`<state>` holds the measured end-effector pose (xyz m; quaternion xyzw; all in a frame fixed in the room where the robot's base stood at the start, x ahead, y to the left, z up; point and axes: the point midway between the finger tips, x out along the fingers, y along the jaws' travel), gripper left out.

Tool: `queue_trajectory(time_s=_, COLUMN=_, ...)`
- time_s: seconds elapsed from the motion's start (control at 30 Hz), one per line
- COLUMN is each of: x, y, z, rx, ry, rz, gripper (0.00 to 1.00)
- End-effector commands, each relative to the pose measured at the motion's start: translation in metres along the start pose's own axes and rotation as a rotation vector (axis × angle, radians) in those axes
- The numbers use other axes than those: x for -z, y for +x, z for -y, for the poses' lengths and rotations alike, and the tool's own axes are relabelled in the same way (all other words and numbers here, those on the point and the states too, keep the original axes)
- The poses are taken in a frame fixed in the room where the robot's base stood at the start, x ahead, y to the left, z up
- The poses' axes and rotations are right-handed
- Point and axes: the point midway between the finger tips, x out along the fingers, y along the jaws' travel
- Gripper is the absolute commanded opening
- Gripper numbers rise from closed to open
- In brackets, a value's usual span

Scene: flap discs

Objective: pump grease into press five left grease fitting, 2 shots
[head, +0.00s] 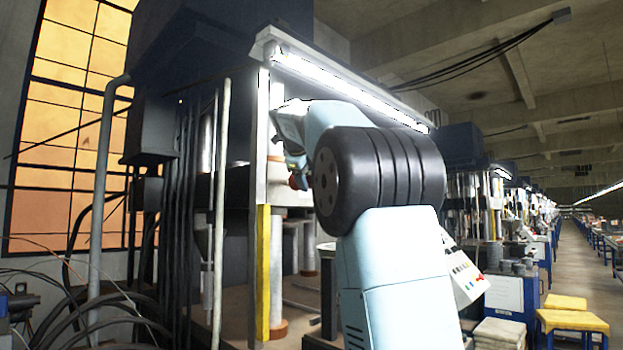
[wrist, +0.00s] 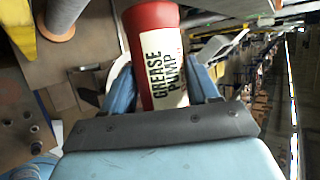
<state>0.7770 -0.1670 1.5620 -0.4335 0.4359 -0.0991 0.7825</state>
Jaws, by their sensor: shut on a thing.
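My gripper (wrist: 163,82) is shut on a red grease pump with a white label reading "GREASE PUMP" (wrist: 150,22). Its blue fingers sit on either side of the pump's body in the wrist view. In the head view my gripper (head: 296,162) is raised at the press (head: 240,195), beside its upright column and below the tube light. Only a small red bit of the pump shows there; my own arm hides much of that spot. I cannot make out the left grease fitting or the pump's nozzle in either view.
A yellow strip (head: 263,272) runs up the press's front post. A lit tube lamp (head: 345,88) hangs above my arm. Dark cables (head: 85,315) lie at lower left. A control panel (head: 466,275) and yellow stools (head: 572,322) stand at right, beside an open aisle (head: 590,265).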

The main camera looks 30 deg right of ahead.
Motion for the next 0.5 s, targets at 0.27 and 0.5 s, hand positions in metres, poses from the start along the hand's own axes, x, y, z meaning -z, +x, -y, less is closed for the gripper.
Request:
queue_trajectory(time_s=0.27, x=-0.0057, y=0.0013, z=-0.0004, rx=0.001, ry=-0.001, rz=0.003, gripper=0.00)
queue_trajectory(time_s=0.5, x=-0.0086, y=0.0019, z=-0.0001, rx=0.001, ry=0.000, rz=0.005, gripper=0.00)
